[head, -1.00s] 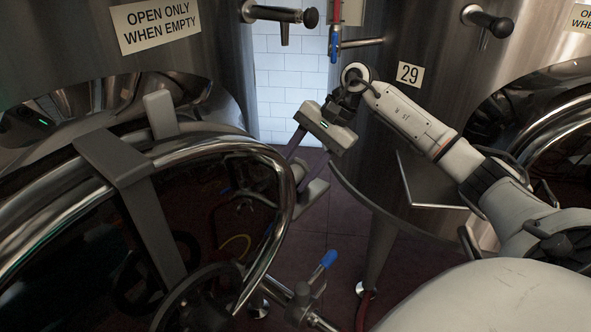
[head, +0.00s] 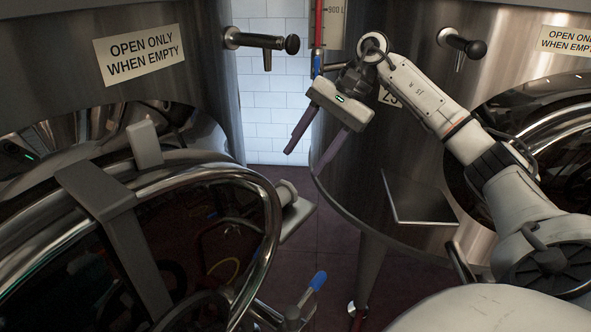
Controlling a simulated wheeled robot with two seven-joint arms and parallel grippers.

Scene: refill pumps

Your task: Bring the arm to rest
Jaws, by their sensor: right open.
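My right gripper (head: 307,154) hangs in the upper middle of the head view, in front of the gap between the two tanks. Its two purple-grey fingers are spread apart and point down to the left, with nothing between them. The white right arm (head: 432,103) reaches in from the lower right and bends at the wrist in front of the right tank (head: 345,215). The gripper is above and apart from the round hatch door (head: 262,205) at the left. My left gripper is not in view.
The steel hatch door stands swung out from the left tank (head: 60,75), with a grey handle block (head: 297,218) at its edge. A blue-handled valve (head: 318,281) is low in the middle. A steel shelf (head: 418,200) juts from the right tank. Taps (head: 262,41) stick out above.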

